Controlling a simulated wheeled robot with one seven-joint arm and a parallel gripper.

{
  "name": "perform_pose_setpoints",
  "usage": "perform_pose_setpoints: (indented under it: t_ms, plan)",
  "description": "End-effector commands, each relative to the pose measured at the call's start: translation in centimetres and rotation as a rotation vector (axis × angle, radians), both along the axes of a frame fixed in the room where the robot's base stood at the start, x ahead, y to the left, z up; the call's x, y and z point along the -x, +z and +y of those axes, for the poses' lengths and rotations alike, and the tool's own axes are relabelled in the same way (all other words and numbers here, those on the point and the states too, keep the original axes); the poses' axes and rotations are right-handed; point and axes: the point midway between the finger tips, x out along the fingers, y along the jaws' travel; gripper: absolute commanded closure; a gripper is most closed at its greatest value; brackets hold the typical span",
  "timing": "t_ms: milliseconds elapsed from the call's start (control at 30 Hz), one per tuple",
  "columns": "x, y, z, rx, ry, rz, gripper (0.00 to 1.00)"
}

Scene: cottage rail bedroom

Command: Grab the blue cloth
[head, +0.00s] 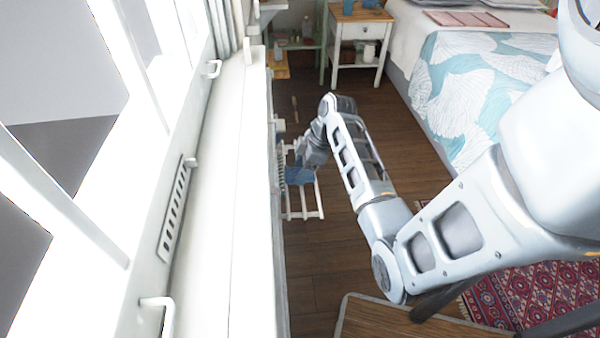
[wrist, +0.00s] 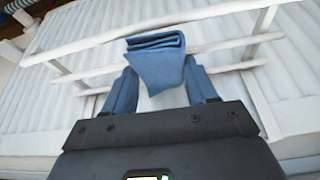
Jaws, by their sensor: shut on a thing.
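The blue cloth (wrist: 158,64) is folded and hangs over a white rail in the wrist view. It also shows as a small blue patch in the head view (head: 299,175), below my gripper (head: 311,160). In the wrist view my gripper (wrist: 159,76) has one blue finger on each side of the cloth and is shut on it. The cloth still lies against the white rack (wrist: 95,42). The fingertips are partly hidden in the head view by my own wrist.
The white rack (head: 304,215) stands out from the wall below the long white window sill (head: 232,200). A bed (head: 470,85) is at the right, and a bedside table (head: 357,32) is at the back. Wooden floor (head: 325,250) is clear near the rack.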

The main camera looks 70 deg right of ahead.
Motion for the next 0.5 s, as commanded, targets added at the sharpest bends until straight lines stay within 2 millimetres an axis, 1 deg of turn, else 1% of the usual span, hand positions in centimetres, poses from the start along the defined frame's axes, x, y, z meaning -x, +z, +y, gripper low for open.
perform_pose_setpoints:
  t_ms: [33,133,367,500]
  plan:
    - [0.0,0.0,0.0,0.000,0.000,0.000,0.64]
    - [0.0,0.0,0.0,0.000,0.000,0.000,0.73]
    - [0.0,0.1,0.0,0.001,0.000,0.000,0.73]
    - [-0.1,1.4,-0.1,0.002,0.001,-0.002,0.73]
